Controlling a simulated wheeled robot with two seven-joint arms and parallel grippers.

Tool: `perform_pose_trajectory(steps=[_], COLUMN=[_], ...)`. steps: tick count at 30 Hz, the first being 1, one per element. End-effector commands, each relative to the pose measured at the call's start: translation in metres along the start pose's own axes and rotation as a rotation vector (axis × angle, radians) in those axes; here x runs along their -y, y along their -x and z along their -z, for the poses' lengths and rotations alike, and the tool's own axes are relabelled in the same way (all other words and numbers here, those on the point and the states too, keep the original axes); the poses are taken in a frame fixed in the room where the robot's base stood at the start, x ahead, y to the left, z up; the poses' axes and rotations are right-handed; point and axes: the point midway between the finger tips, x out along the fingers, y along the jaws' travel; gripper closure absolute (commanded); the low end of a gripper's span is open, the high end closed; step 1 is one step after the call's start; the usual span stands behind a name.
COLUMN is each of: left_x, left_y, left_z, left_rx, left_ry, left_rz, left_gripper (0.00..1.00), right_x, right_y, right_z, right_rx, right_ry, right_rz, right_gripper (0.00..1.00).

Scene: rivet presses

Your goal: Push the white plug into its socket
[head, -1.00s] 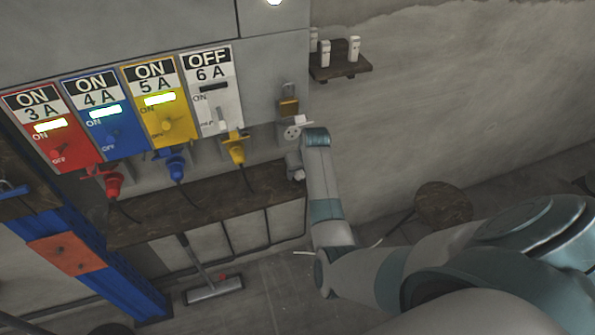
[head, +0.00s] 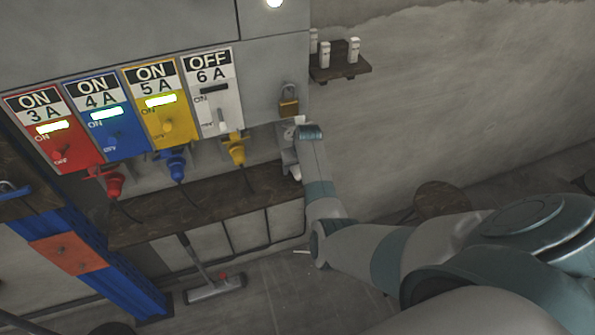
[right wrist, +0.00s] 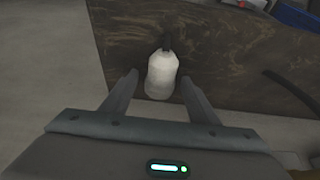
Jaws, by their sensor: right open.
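The white plug (right wrist: 162,76) shows in the right wrist view against the dark wooden shelf (right wrist: 215,60), with a dark cord at its far end. My right gripper (right wrist: 158,78) is open, with one finger on each side of the plug and gaps between. In the head view my right gripper (head: 289,152) is at the right end of the shelf (head: 200,203), below the padlock. It covers most of the white socket there, and I cannot clearly make out the plug. The white panel (head: 211,95) reads OFF, 6 A. My left gripper is not in view.
Red (head: 113,184), blue (head: 176,166) and yellow (head: 236,150) plugs sit in sockets left of my gripper, cords hanging over the shelf. A brass padlock (head: 289,106) hangs above. A small wall shelf (head: 340,68) is at upper right, with bare wall below it.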

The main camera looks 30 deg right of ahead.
Motion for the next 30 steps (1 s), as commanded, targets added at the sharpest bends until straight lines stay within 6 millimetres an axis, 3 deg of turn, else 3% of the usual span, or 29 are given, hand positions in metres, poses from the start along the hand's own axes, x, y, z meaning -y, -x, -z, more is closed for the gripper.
perform_pose_trajectory(steps=[11,16,17,30], left_x=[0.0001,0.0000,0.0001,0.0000], left_y=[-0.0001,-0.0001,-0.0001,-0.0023], left_z=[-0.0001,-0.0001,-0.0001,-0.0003], left_rx=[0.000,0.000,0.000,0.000], left_ry=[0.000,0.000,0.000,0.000], left_rz=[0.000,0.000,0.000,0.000], left_gripper=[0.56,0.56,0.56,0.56], right_x=[0.0001,0.0002,0.0002,0.0000], right_y=[0.0001,0.0001,0.0001,0.0026], right_z=[-0.0002,-0.0003,-0.0003,0.0012], right_rx=[0.000,0.000,0.000,0.000], right_ry=[0.000,0.000,0.000,0.000], right_rz=[0.000,0.000,0.000,0.000], right_gripper=[0.45,0.84,0.87,0.87])
